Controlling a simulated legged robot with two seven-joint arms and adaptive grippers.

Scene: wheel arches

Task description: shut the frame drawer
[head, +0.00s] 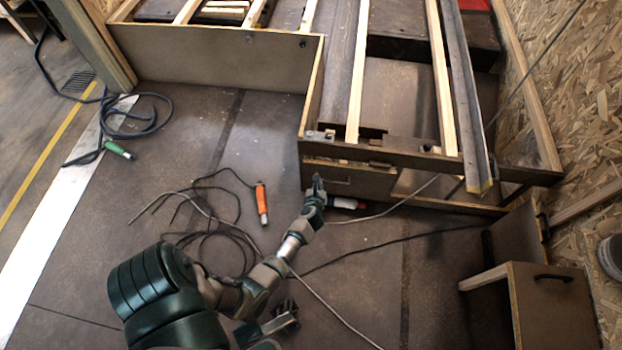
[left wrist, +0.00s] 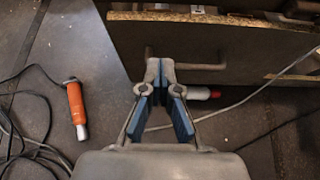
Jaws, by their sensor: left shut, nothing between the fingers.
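The frame drawer (head: 350,178) is a brown front panel low under the front rail of the wooden frame. Its bar handle (left wrist: 195,67) shows in the left wrist view, right of my fingertips. I cannot tell how far the drawer stands out. My left gripper (head: 317,184) is in front of the drawer's left part, pointing at it. In the left wrist view the left gripper (left wrist: 160,68) has its fingertips together, empty, over the panel by the handle's left end. Contact cannot be judged. I make out no right gripper for certain; dark and silver parts at the bottom are unclear.
An orange-handled tool (head: 261,204) lies on the floor left of my gripper, among dark cables (head: 215,235). A red-and-white tool (head: 346,203) lies just below the drawer. A wooden box (head: 550,310) with a black handle stands at the right.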

